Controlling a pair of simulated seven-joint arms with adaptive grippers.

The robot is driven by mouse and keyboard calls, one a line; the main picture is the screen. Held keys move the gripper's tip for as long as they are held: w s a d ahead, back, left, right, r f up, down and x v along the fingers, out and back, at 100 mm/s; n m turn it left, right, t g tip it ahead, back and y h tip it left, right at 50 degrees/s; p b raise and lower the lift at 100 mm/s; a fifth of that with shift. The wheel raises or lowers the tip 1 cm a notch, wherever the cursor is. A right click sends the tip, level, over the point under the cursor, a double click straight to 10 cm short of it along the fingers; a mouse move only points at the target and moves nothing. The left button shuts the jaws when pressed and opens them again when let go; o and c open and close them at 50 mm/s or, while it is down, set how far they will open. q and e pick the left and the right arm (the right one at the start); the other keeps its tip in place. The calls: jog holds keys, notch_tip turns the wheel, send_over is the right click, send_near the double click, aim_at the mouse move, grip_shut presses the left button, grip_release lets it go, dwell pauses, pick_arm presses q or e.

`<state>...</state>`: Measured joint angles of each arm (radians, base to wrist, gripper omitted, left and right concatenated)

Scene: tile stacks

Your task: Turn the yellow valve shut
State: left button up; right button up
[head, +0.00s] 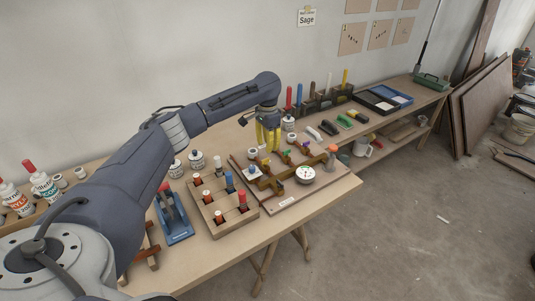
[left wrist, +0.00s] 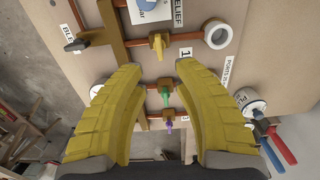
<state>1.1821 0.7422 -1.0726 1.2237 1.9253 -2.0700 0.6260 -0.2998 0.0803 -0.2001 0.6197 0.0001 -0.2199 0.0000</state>
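The yellow valve (left wrist: 158,43) sits on a copper pipe of the valve board (left wrist: 270,55) in the left wrist view. Its small handle appears to lie across the pipe. A green valve (left wrist: 165,96) and a purple valve (left wrist: 169,124) are in line below it. My left gripper (left wrist: 152,72) is open, with its two yellow fingers spread and nothing between the tips. The yellow valve is just beyond the fingertips, apart from them. In the head view my left gripper (head: 268,146) hangs above the back-left part of the board (head: 290,205). My right gripper is not in view.
A round white gauge (head: 305,174) stands on the board. A wooden block with red and blue pegs (head: 222,214) is left of it, and a blue stand (head: 176,225) farther left. Upright tools and a blue tray (head: 388,98) are along the back of the bench.

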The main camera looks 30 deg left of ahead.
aim_at(268, 158)
pick_arm(q)
jog(key=shift+r, duration=2.35)
